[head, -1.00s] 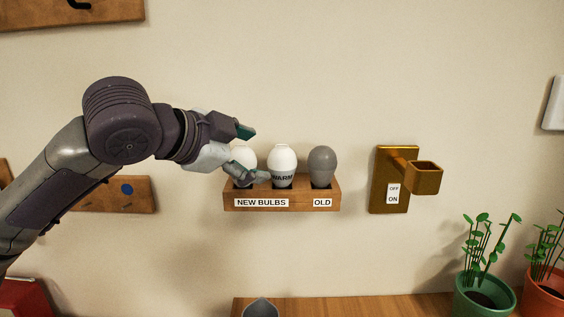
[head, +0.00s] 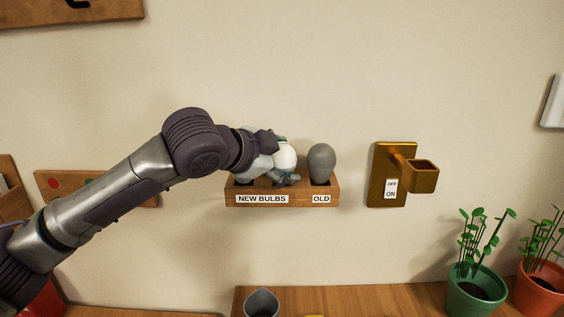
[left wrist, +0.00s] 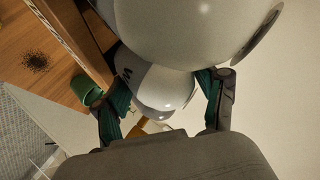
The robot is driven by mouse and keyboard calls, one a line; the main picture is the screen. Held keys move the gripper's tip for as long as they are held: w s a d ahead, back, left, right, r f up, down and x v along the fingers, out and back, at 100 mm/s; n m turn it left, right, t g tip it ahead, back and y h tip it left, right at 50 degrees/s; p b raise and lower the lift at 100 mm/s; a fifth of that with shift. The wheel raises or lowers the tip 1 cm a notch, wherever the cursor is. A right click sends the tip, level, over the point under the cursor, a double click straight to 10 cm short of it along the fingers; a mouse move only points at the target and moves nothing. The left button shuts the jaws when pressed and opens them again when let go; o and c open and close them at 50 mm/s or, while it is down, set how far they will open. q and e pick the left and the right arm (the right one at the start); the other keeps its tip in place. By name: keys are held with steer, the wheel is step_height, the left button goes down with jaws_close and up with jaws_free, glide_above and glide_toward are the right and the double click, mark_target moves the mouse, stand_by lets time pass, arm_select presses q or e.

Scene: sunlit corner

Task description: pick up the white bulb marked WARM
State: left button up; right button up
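The white bulb marked WARM (head: 285,156) stands in the middle place of the wooden rack (head: 281,200). My left gripper (head: 284,160) is at this bulb, one finger toward its top and one low in front, hiding its lettering in the head view. In the left wrist view the bulb (left wrist: 162,88) lies between the two green-padded fingers (left wrist: 163,92), with part of its dark lettering showing. The fingers stand apart around it; a small gap seems to show at the right finger. A second white bulb (left wrist: 195,32) looms large at the top. My right gripper is out of view.
A grey bulb (head: 321,160) stands beside it over the OLD label. A brass switch plate (head: 391,160) with a square socket (head: 423,176) is to the right. A grey cup (head: 261,303) and potted plants (head: 477,292) stand on the wooden shelf (head: 370,300) below.

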arm_select(q)
steer(key=c, duration=0.7)
steer(key=shift+c, duration=0.2)
steer(key=shift+r, duration=0.1)
